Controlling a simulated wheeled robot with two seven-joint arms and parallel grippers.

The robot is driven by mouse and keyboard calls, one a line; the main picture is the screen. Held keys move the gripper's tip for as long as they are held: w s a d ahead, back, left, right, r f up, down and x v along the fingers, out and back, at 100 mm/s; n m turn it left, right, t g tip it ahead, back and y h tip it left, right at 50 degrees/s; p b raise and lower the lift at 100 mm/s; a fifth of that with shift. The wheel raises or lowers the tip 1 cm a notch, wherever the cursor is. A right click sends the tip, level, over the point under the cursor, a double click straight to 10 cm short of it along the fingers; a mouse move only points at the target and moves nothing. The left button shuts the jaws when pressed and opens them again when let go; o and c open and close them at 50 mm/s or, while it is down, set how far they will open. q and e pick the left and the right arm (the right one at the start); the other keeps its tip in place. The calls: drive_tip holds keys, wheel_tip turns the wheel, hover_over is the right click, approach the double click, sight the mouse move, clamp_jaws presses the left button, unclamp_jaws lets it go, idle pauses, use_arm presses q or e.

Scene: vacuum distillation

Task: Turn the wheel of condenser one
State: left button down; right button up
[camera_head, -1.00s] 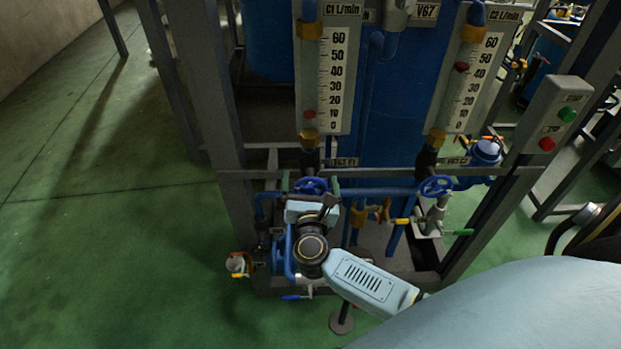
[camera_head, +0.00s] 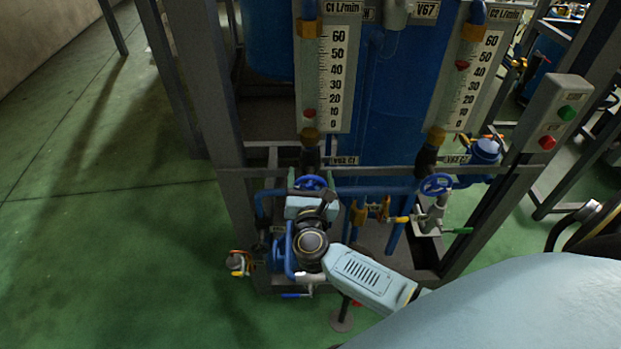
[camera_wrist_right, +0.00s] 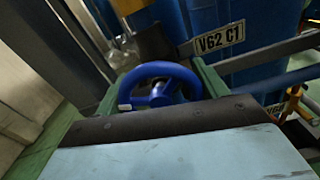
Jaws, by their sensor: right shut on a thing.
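The wheel of condenser one is a blue handwheel (camera_head: 310,182) below the C1 flow gauge (camera_head: 325,80). It also shows close up in the wrist view (camera_wrist_right: 160,75), beside a "V62 C1" label (camera_wrist_right: 219,39). My right gripper (camera_head: 310,187) reaches it from the front and is shut on the wheel. In the wrist view its green fingers (camera_wrist_right: 160,88) stand on the left and right sides of the rim. The gripper body hides the wheel's near side. The red float in the C1 gauge sits near the 10 mark. My left gripper is not in view.
A second blue handwheel (camera_head: 436,185) stands to the right under the C2 gauge (camera_head: 474,75). A grey post (camera_head: 205,90) stands close on the left. A button box (camera_head: 553,115) with green and red buttons is at right. The green floor (camera_head: 100,230) at left is clear.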

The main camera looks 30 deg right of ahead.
drive_tip(key=n+p, duration=0.1)
drive_tip(key=n, duration=0.3)
drive_tip(key=n+p, duration=0.1)
drive_tip(key=n, duration=0.2)
drive_tip(key=shift+a+n, duration=0.1)
drive_tip(key=shift+n, duration=0.2)
drive_tip(key=n+p, duration=0.1)
drive_tip(key=n, duration=0.3)
drive_tip(key=shift+w+p, duration=0.1)
drive_tip(key=shift+p, duration=0.3)
drive_tip(key=shift+n+p, duration=0.55)
drive_tip(key=shift+n, duration=1.45)
drive_tip(key=o, duration=1)
drive_tip(key=shift+f, duration=0.1)
